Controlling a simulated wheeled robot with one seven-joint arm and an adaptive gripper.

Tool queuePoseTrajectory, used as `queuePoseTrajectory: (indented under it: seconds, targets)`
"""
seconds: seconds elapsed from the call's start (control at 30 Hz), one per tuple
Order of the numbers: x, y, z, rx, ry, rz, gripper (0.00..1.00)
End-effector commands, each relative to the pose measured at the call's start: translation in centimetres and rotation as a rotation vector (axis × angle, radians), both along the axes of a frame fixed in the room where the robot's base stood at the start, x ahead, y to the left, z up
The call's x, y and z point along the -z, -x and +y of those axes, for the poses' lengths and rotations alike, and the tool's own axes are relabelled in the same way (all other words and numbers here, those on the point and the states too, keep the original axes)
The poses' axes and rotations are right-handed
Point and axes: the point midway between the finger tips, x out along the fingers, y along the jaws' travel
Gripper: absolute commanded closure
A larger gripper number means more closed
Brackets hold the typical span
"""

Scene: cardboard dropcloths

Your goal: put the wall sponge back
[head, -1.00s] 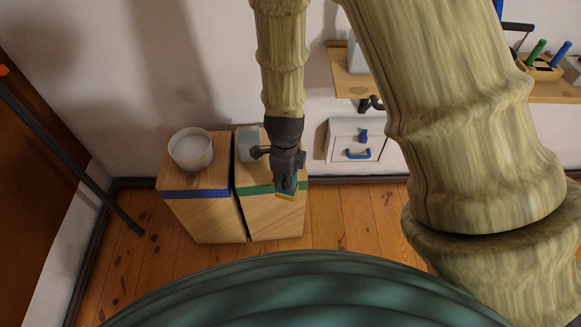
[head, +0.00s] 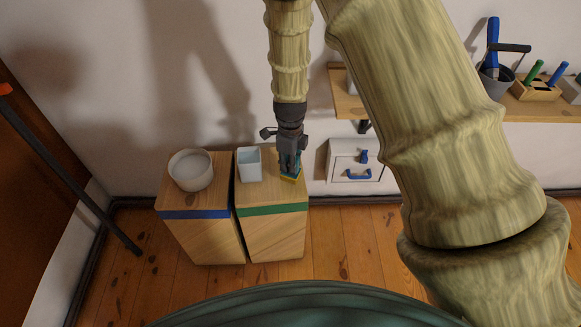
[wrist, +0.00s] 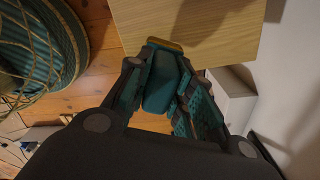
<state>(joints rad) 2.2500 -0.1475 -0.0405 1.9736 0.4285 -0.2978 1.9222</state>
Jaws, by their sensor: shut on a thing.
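The sponge (head: 291,179) is a small teal block with a yellow layer at its lower end. My gripper (head: 291,168) is shut on it and points down over the right side of the wooden box with the green band (head: 271,209). I cannot tell whether the sponge touches the box top. In the wrist view the teal sponge (wrist: 160,85) sits between the fingers of my gripper (wrist: 165,80), its yellow end beside the wooden box top (wrist: 215,25). The fingers hide part of the sponge.
A pale square cup (head: 249,164) stands left of my gripper on the same box. A white bowl (head: 191,170) stands on the blue-banded box (head: 195,214). A white cabinet (head: 352,163) with blue handles is at the wall.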

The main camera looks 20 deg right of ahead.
Motion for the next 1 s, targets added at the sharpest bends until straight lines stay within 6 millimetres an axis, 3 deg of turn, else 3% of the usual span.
queuePoseTrajectory:
  seconds: [0.23,0.5,0.9,0.93,1.0]
  targets:
    - [0.6,-0.9,-0.4,-0.001,0.001,0.001,1.0]
    - [3.5,-0.8,-0.4,-0.001,0.0,0.001,1.0]
    - [3.8,-0.8,-0.4,-0.001,0.0,0.0,1.0]
    - [3.8,-0.8,-0.4,-0.001,0.0,0.0,0.74]
    - [3.8,-0.8,-0.4,-0.001,0.0,0.0,0.61]
